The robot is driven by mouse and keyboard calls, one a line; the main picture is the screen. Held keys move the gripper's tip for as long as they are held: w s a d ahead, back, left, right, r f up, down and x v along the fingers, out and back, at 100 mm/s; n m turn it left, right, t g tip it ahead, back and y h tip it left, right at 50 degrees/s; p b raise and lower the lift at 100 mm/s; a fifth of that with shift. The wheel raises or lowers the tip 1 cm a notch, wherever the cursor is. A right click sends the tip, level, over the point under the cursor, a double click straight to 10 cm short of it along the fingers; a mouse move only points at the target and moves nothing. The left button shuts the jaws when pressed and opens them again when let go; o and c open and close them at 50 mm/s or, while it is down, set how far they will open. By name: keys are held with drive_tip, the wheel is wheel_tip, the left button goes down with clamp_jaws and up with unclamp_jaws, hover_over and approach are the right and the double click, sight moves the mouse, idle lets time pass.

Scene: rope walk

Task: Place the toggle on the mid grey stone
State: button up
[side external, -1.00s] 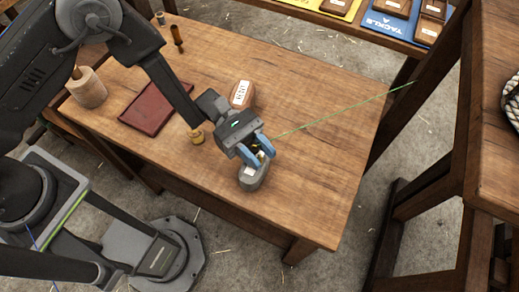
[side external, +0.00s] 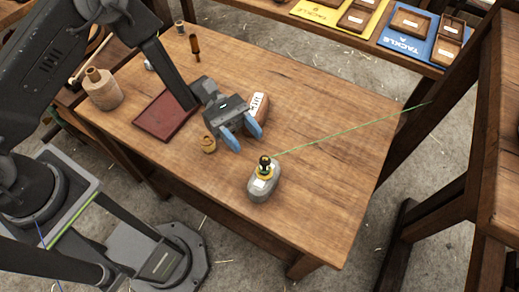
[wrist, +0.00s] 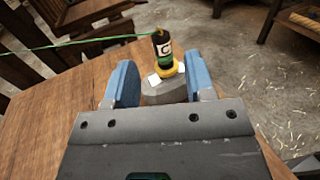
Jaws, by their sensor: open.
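The toggle (side external: 264,161) is a small dark upright cylinder with a pale label and a thin green line tied to its top. It stands on the grey stone (side external: 263,190), with a yellow ring (wrist: 167,71) around its base. In the wrist view the toggle (wrist: 163,46) and the stone (wrist: 165,91) show beyond the gap between my blue fingers. My gripper (side external: 242,133) is open and empty, apart from the toggle, up and left of it in the side view. The exact contact under the ring is not clear.
A reddish-brown labelled stone (side external: 261,107) lies by my gripper. The green line (side external: 350,131) stretches right from the toggle. The table's right part is clear.

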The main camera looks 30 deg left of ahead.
drive_tip(key=shift+v, duration=1.4)
drive_tip(key=s+a+r+m+t+y, duration=0.1)
drive_tip(key=s+a+r+m+y, duration=0.25)
drive_tip(key=r, duration=0.35)
drive_tip(key=s+a+r+m+y, duration=0.2)
drive_tip(key=r+m+y, duration=0.25)
drive_tip(key=r, duration=0.25)
drive_tip(key=s+a+r+m+t+y, duration=0.2)
drive_tip(key=s+a+r+t+y, duration=0.2)
drive_tip(key=a, duration=0.3)
drive_tip(key=s+a+r+m+t+y, duration=0.3)
drive_tip(key=s+a+r+t+y, duration=0.1)
drive_tip(key=a+t, duration=0.3)
drive_tip(key=shift+s+a+r+m+y, duration=0.25)
drive_tip(key=shift+s+r+m+y, duration=0.05)
drive_tip(key=shift+s+r, duration=0.25)
